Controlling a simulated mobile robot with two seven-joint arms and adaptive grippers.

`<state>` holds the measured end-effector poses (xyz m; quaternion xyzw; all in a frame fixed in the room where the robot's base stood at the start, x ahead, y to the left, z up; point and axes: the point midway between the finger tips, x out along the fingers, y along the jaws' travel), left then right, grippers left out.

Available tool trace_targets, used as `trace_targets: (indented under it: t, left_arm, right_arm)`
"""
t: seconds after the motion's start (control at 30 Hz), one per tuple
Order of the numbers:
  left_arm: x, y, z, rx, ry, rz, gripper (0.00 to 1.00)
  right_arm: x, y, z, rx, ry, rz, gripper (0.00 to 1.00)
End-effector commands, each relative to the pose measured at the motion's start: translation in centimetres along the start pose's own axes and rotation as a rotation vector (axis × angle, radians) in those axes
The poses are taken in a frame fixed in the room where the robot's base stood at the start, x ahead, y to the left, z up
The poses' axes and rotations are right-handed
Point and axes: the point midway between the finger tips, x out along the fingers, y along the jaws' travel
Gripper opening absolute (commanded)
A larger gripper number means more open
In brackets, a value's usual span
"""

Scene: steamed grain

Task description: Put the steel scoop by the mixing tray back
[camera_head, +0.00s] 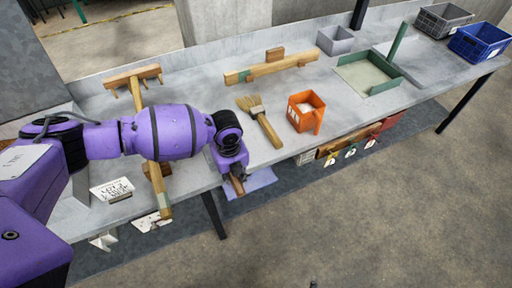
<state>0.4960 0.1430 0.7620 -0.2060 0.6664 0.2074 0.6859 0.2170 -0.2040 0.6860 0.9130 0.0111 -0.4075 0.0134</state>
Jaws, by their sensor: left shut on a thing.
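My left gripper (235,173) is at the front edge of the grey table, with its arm coming in from the left. It is shut on a brown, handle-like piece (238,186), mostly hidden by the gripper. I cannot tell whether this piece belongs to the steel scoop. No steel scoop shows clearly elsewhere. A shallow tray with green edges (383,87), perhaps the mixing tray, lies on the right part of the table, well away from the gripper. My right gripper is not in view.
A brush (262,125) and an orange container (305,112) lie right of the gripper. A wooden rake (163,199) lies left, partly behind my arm. A wooden bar (285,66), grey box (335,40) and blue crate (480,43) stand farther back. Bare tabletop (210,89) shows behind the gripper.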

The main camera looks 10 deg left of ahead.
Motion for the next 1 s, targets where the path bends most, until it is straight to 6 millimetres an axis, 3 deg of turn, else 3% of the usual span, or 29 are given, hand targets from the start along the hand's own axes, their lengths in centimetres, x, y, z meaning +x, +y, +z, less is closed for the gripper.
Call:
trace_targets:
  t: [0.27, 0.3, 0.43, 0.77, 0.87, 1.0]
  left_arm:
    - [0.6, 0.0, -0.1, -0.001, 0.002, 0.000, 0.00]
    - [0.6, 0.0, -0.1, -0.001, 0.001, 0.000, 0.25]
    - [0.6, 0.0, 0.0, 0.000, 0.001, 0.000, 0.42]
    - [0.5, 0.1, -0.1, 0.000, 0.001, 0.001, 0.43]
    - [-0.3, 0.1, 0.0, 0.000, 0.000, 0.000, 0.43]
    - [-2.8, 0.0, 0.0, 0.000, -0.001, -0.003, 0.43]
  right_arm:
    - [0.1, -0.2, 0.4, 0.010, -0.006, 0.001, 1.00]
    - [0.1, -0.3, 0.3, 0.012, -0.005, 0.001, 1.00]
    - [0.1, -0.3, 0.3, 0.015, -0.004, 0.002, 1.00]
    - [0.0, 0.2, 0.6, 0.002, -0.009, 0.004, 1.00]
    - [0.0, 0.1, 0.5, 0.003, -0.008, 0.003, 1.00]
    - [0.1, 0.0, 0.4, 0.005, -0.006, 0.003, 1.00]
